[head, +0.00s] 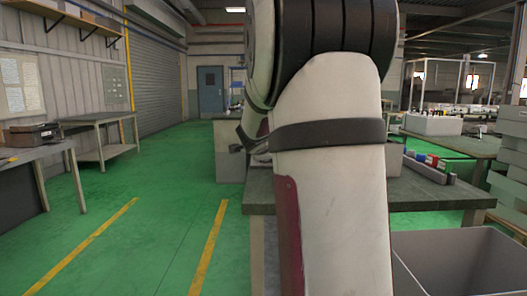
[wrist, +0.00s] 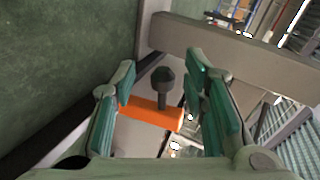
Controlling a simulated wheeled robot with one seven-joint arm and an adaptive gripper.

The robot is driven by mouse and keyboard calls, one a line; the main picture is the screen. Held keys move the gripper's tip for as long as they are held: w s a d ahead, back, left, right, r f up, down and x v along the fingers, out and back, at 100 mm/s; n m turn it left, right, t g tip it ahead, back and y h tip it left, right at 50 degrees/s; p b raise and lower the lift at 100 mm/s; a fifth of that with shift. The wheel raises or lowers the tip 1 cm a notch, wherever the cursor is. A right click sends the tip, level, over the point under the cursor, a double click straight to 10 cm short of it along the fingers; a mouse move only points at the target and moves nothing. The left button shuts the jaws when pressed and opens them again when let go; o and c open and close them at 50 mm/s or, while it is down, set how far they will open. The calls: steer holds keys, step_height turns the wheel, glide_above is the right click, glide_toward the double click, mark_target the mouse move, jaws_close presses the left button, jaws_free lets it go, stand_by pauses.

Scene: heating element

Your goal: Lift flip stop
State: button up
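In the wrist view, an orange block (wrist: 150,114) with a dark knob (wrist: 163,85) standing up from it appears to be the flip stop. My gripper (wrist: 160,82) is open, with its green-padded fingers on either side of the orange block and knob. The left finger overlaps the block's left end, and the right finger is close to its right end; I cannot tell whether either touches. In the head view my arm covers the middle, and the gripper and the orange block are hidden.
A grey beam (wrist: 235,48) crosses beyond the fingers in the wrist view. In the head view, a workbench (head: 425,194) carries small red and blue parts (head: 432,160). A grey bin (head: 460,262) stands at the lower right.

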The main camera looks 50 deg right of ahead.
steer(key=v, duration=1.2)
